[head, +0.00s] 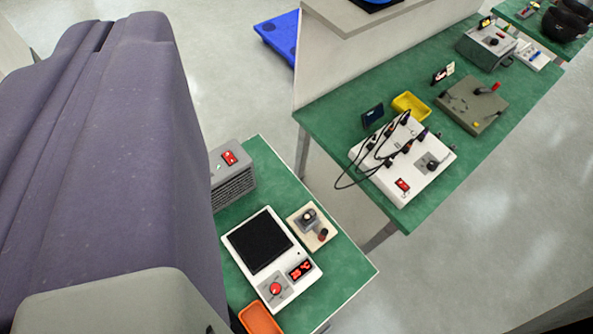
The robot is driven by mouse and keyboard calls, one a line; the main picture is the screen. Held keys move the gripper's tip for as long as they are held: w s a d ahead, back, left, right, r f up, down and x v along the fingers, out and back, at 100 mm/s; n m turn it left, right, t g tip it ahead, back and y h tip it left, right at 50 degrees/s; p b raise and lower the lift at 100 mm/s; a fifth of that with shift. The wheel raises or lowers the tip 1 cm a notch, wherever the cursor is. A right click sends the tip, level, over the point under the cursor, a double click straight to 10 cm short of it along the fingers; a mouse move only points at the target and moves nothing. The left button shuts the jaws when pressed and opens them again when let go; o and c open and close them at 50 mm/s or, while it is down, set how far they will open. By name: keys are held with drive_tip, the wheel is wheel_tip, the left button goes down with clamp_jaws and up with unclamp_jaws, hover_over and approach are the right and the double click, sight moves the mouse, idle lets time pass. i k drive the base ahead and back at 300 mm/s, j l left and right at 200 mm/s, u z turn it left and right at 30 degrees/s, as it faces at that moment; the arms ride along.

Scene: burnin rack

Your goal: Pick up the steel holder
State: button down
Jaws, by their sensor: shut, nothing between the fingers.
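I cannot clearly make out which thing is the steel holder. On the near green bench, a small beige board (322,236) carries a grey metal-looking part (308,215) and a dark round knob. It lies just right of a white device (231,238) with a black top plate, a red knob and a red display. On the far green bench, a grey-olive plate (472,108) carries small dark and red parts. My gripper does not show in this view, so I cannot see its place relative to these things.
A grey box with a red switch (231,158) stands behind the white device. An orange tray (260,318) lies at the front. The far bench holds a white panel (392,185) with black cables and a yellow tray (411,104). Open floor separates the benches.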

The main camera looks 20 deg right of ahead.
sight(321, 235)
drive_tip(key=k, duration=0.55)
drive_tip(key=k+l+z, duration=0.15)
drive_tip(key=k, duration=0.95)
drive_tip(key=k+l+z, duration=0.1)
drive_tip(key=k, duration=0.45)
drive_tip(key=i+u, duration=0.1)
drive_tip(key=i, duration=0.55)
drive_tip(key=i+l, duration=0.1)
drive_tip(key=i, duration=0.6)
drive_tip(key=i+l+u, duration=0.15)
drive_tip(key=i, duration=0.5)
drive_tip(key=i+l+u, duration=0.1)
drive_tip(key=i, duration=0.55)
